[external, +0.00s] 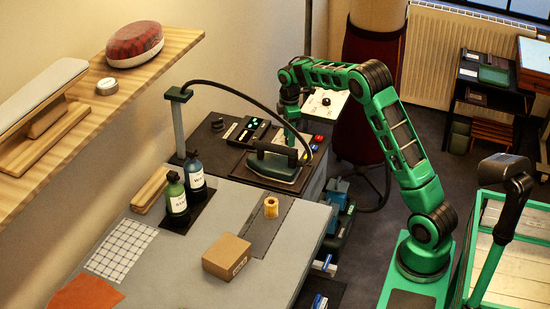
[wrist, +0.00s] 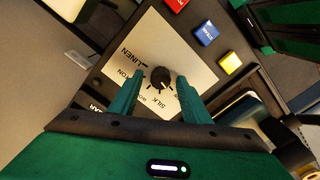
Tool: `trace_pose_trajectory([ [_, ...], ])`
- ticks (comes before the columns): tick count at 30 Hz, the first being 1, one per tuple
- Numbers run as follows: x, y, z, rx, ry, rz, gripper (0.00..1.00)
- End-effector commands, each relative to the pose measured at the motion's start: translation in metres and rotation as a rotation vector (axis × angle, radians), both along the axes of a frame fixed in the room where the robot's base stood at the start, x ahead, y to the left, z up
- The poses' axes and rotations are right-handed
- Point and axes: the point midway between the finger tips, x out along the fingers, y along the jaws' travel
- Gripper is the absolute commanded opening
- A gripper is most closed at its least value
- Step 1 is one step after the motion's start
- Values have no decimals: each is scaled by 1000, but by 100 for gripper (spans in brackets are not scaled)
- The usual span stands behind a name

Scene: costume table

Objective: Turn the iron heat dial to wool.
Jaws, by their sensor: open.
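The heat dial is a black round knob (wrist: 162,79) on a white panel (wrist: 150,50) in the wrist view. LINEN and SILK are readable around it; the ends of two other words show, partly hidden by my left finger. Which mark the knob points to is too small to tell. My gripper (wrist: 160,76) is open, with one green finger on each side of the knob in the picture; contact is not visible. In the external view, my gripper (external: 291,108) hangs just left of the upright white panel (external: 336,108) and its knob (external: 326,101).
Red (wrist: 177,4), blue (wrist: 206,34) and yellow (wrist: 229,62) buttons sit beside the panel. The green iron (external: 274,163) rests below my gripper, with a dark hose arching over it. Bottles (external: 176,198), a box (external: 227,256) and a thread spool (external: 271,207) stand on the grey table.

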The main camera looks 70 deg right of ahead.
Motion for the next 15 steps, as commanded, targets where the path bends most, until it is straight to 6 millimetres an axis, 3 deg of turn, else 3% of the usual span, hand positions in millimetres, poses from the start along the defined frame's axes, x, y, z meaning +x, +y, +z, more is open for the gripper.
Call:
trace_pose_trajectory([
  [2, 0, 0, 0, 0, 0, 0, 43],
  [3, 0, 0, 0, 0, 0, 0, 38],
  [8, 0, 0, 0, 0, 0, 0, 2],
  [15, 0, -1, 1, -1, -2, -11, 2],
])
